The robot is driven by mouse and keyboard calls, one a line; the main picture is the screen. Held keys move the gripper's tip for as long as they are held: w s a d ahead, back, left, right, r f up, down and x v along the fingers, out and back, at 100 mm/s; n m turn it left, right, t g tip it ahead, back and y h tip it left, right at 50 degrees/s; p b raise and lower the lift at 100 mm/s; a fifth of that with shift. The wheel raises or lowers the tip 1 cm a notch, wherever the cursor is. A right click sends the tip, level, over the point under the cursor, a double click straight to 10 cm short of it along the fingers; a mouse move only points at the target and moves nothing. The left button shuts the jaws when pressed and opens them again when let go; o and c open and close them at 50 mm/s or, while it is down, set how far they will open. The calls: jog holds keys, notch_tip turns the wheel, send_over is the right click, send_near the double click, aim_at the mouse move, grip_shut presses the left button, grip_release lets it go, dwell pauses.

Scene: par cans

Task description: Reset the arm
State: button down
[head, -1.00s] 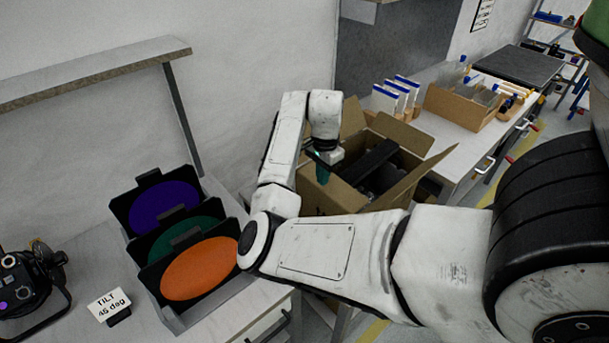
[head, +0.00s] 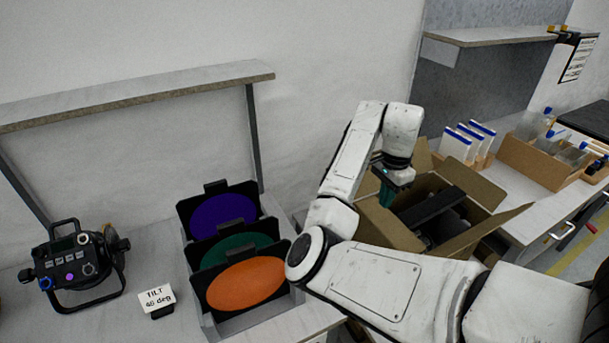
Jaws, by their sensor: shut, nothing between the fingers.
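My arm reaches in from the lower right of the head view, bends at the elbow, rises and folds over at the wrist. My gripper (head: 388,192) hangs below the wrist, pointing down, in front of the near left side of an open cardboard box (head: 385,223). Its fingers are small and dark green here, shut with nothing held. I cannot tell how far the fingertips are from the box wall.
A rack holds purple (head: 222,214), green (head: 228,250) and orange (head: 246,283) filters, close left of my elbow. A par can (head: 78,262) and a "TILT 45 deg" card (head: 157,298) stand on the bench. A shelf (head: 140,92) runs above. Dark items fill the box.

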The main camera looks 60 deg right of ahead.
jog(key=shift+f, duration=0.1)
jog(key=w+a+f+n+h+b, duration=0.1)
jog(key=a+f+n+h+b, duration=0.3)
jog(key=a+f+n, duration=0.9)
jog(key=s+a+f+n+y, duration=0.1)
jog(key=s+a+f+n, duration=0.1)
jog(key=a, duration=0.5)
jog(key=s+a+f+n+y+b, duration=0.1)
jog(key=s+a+f+n, duration=0.1)
jog(key=a+n, duration=0.3)
jog(key=s+a+f+n+t+y, duration=0.1)
jog(key=s+a+f+n, duration=0.1)
jog(key=a, duration=0.7)
notch_tip(320, 180, down, 2)
jog(key=shift+s+a+n+y, duration=0.3)
jog(key=shift+n+y, duration=0.1)
jog(key=shift+n, duration=0.5)
jog(key=shift+d, duration=0.15)
